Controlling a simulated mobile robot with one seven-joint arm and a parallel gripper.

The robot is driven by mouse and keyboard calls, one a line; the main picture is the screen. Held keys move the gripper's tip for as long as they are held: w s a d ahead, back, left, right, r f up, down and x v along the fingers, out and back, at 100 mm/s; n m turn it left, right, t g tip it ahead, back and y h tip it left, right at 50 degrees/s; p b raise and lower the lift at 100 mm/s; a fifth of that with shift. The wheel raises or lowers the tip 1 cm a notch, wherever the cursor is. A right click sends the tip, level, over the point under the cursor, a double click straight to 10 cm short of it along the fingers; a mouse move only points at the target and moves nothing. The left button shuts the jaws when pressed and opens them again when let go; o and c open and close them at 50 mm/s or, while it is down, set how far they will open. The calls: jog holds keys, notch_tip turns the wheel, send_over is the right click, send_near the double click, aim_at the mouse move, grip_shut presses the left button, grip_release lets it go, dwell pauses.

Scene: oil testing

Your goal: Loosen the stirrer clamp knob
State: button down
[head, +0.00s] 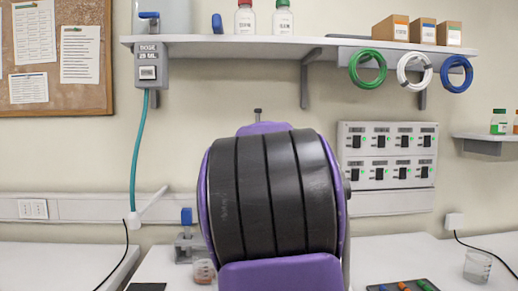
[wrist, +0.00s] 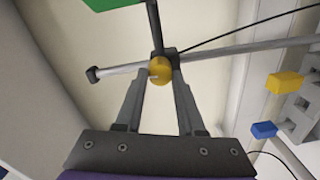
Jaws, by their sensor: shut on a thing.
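The stirrer clamp knob (wrist: 160,69) is a round yellow knob at the upper middle of the wrist view. It sits on a dark clamp (wrist: 163,54) where a horizontal grey rod (wrist: 220,48) and a dark upright rod (wrist: 155,22) cross. My gripper (wrist: 160,78) is shut on the knob, with one finger on each side of it. In the head view my own purple and black arm hides the gripper, the knob and the clamp.
A thin black cable (wrist: 235,32) passes close to the clamp. A green thing (wrist: 108,4) is at the top edge. Yellow (wrist: 285,82) and blue (wrist: 264,129) blocks are at the right. A wall shelf (head: 230,39) carries bottles and boxes. A beaker (head: 477,266) stands on the bench.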

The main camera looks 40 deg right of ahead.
jog(key=shift+n, duration=0.4)
jog(key=c, duration=0.5)
grip_release()
jog(key=shift+s, duration=0.1)
